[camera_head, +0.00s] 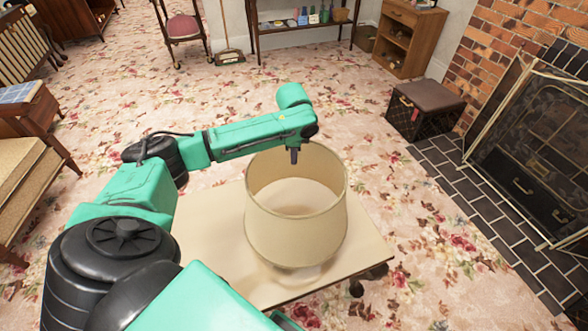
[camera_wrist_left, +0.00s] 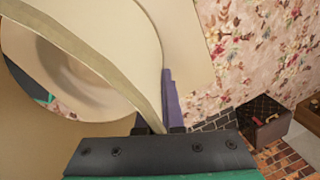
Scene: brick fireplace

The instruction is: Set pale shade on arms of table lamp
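The pale shade (camera_head: 296,232) is a wide, cream, open-topped drum above the small pale table (camera_head: 215,250). My left gripper (camera_head: 294,156) is at the shade's far upper rim, pointing down. In the left wrist view, the shade wall (camera_wrist_left: 105,62) runs down between the fingers of the left gripper (camera_wrist_left: 153,122), one finger on each side, and the gripper looks shut on it. The table lamp and its arms are mostly hidden by the shade; a faint pale form shows under its lower edge. My right gripper is not in view.
A brick fireplace with a dark screen (camera_head: 530,150) stands at the right, with a dark tile hearth (camera_head: 450,165) before it. A dark box (camera_head: 425,108) sits beside it. A wooden chair and bench (camera_head: 25,190) are at the left. Open floral carpet surrounds the table.

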